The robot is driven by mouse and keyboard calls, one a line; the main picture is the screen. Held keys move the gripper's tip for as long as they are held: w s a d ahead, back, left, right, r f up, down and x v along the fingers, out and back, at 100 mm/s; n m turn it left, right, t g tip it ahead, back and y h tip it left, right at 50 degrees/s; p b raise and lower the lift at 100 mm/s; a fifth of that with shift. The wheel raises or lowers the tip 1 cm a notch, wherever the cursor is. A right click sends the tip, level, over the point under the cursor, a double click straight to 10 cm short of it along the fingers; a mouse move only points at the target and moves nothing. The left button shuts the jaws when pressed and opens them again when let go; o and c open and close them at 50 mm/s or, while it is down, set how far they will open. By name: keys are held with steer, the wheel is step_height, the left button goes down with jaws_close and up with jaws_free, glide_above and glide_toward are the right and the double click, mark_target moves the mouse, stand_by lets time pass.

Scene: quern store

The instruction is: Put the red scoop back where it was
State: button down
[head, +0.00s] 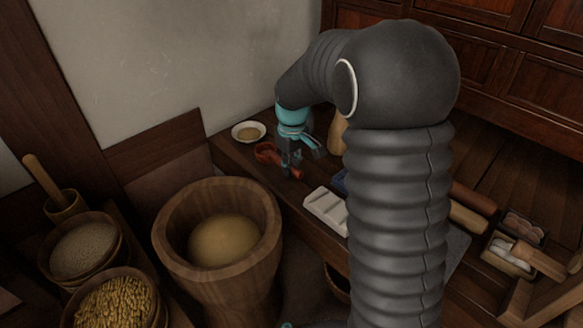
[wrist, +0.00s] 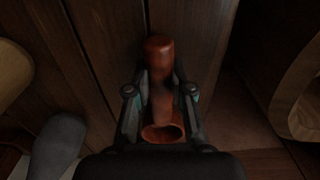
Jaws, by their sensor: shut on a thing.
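The red scoop (head: 266,152) is a reddish wooden scoop with a round bowl and a thick handle. My gripper (head: 291,165) is shut on it, over the low wooden bench along the wall. In the wrist view the scoop (wrist: 163,132) lies lengthwise between the two fingers (wrist: 160,100), its handle end pointing up the picture and its hollow bowl near the bottom edge. The fingers are at its middle. I cannot tell whether the scoop touches the bench boards.
A white dish (head: 248,132) with tan contents stands just left of the scoop. A large wooden mortar (head: 178,262) stands in front. A white block-like tray (head: 326,211) lies right of the scoop. Bowls of grain (head: 84,252) stand at the left.

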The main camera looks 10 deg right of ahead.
steer(key=shift+f, duration=0.15)
steer(key=c, duration=1)
jaws_free()
step_height(320, 180, up, 13)
steer(key=p, duration=0.2)
steer(key=s+d+r+m+t, duration=0.1)
steer(key=s+r+m, duration=0.15)
steer(key=s, duration=0.55)
steer(key=s+d+r+m+t, duration=0.1)
steer(key=s+d+r+t, duration=0.15)
steer(key=s, duration=0.45)
steer(key=s+m, duration=0.1)
steer(key=s, duration=0.3)
steer(key=s+f+m+t, duration=0.1)
steer(key=s, duration=0.3)
steer(key=s+f+m+t, duration=0.1)
steer(key=s, duration=0.4)
steer(key=shift+d+f, duration=0.15)
steer(key=shift+d, duration=0.25)
